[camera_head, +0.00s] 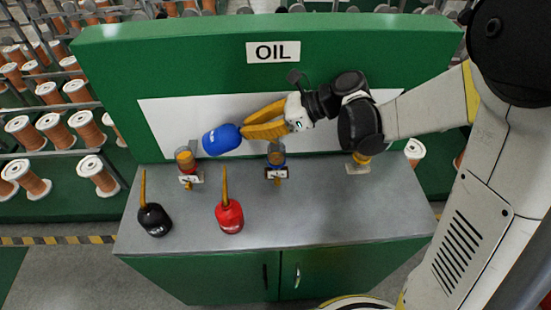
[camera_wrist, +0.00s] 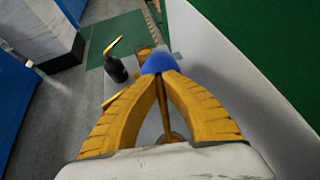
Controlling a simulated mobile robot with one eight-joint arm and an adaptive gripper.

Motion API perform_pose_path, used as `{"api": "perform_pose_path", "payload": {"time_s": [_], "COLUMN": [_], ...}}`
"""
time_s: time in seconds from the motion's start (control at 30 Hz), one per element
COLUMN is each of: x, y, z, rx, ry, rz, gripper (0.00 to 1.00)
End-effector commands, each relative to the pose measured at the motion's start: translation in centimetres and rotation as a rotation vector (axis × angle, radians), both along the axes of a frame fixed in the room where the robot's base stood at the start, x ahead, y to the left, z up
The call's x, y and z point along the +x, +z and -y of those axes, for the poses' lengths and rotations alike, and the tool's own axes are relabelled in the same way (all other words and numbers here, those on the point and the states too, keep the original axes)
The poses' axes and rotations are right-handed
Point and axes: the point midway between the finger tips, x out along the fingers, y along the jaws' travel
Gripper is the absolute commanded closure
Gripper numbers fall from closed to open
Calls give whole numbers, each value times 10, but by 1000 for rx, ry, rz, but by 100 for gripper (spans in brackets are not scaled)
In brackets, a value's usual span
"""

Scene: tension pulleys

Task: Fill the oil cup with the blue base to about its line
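My gripper (camera_head: 250,131) is shut on the blue oil can (camera_head: 222,139) near its spout. The can lies tipped over in the air, its blue body to the left, above the bench. In the wrist view the fingertips (camera_wrist: 160,76) close at the blue can (camera_wrist: 158,63), and a thin spout runs back between the fingers. Three small oil cups stand along the back of the bench: a left cup (camera_head: 185,162) with orange oil, a middle cup (camera_head: 277,158) below my gripper, and a right cup (camera_head: 361,159) partly hidden by my arm. I cannot tell their base colours surely.
A black oil can (camera_head: 154,219) and a red oil can (camera_head: 229,215) stand upright on the grey bench top (camera_head: 330,215). A green panel with an OIL sign (camera_head: 273,52) rises behind. The bench's front right is clear.

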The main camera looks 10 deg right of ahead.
Motion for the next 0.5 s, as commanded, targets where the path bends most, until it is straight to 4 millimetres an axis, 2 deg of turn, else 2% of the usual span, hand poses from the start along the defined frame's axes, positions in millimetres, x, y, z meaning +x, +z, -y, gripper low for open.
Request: {"api": "perform_pose_path", "payload": {"time_s": [0.5], "x": [-2], "y": [5], "z": [4], "rx": [92], "ry": [0], "rz": [18], "gripper": [100]}}
